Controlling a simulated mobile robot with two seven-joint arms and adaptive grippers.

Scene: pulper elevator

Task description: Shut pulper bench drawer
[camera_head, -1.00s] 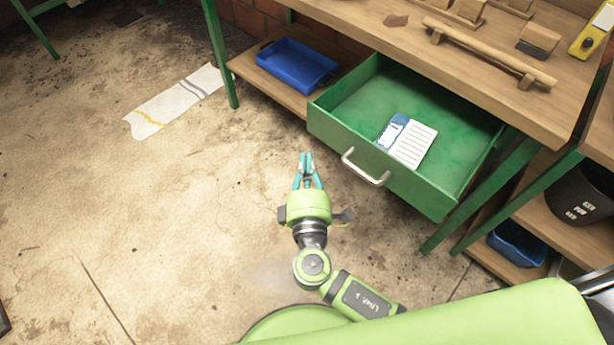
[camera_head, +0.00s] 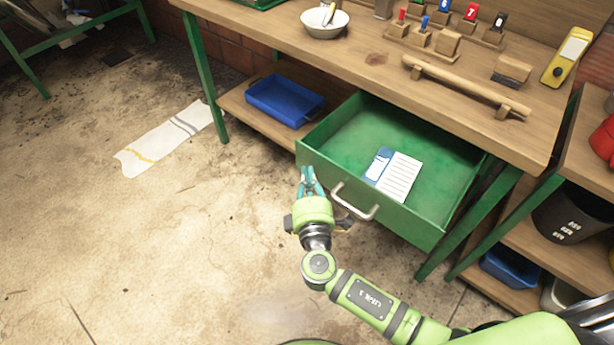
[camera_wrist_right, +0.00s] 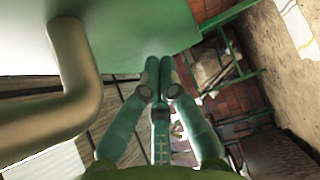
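The green bench drawer (camera_head: 385,205) is pulled well out from under the wooden bench top. A blue and white card (camera_head: 394,174) lies inside it. Its metal handle (camera_head: 353,203) is on the front face. My right gripper (camera_head: 307,172) is at the left part of the drawer front, left of the handle. In the right wrist view, the gripper (camera_wrist_right: 160,65) has its fingertips close together with nothing seen between them. The drawer front (camera_wrist_right: 130,30) and the large handle (camera_wrist_right: 70,60) are close ahead. I cannot tell if the fingertips touch the front. My left gripper is not in view.
The bench (camera_head: 300,50) holds a white bowl (camera_head: 324,22), wooden blocks and a yellow device (camera_head: 567,58). A blue tray (camera_head: 285,100) sits on the lower shelf. A striped cloth (camera_head: 165,140) lies on the floor.

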